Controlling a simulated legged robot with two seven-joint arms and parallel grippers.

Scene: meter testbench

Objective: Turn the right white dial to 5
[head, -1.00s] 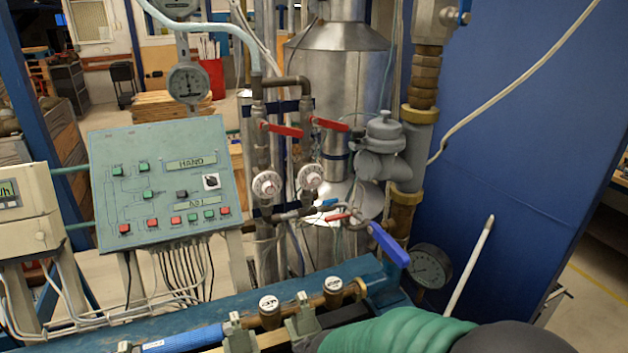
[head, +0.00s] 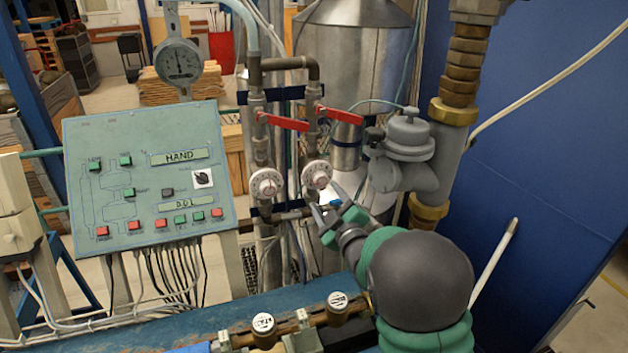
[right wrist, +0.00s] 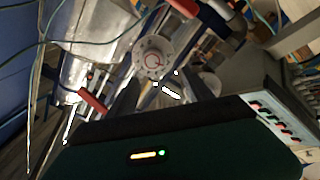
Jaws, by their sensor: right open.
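Two white dials sit side by side on the vertical pipes in the head view. The right white dial (head: 317,175) has a round face with dark marks, too small to read. The left white dial (head: 266,185) is beside it. My right gripper (head: 322,204) is open just below and in front of the right dial, close to its lower edge. In the right wrist view a white dial (right wrist: 151,57) shows just beyond the open fingers (right wrist: 160,92), and nothing is between them. My left gripper is not in view.
Red lever handles (head: 338,116) stick out above the dials. A grey valve body (head: 408,150) stands to the right. The green control panel (head: 140,230) is at left, and a blue beam with brass fittings (head: 264,325) runs below.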

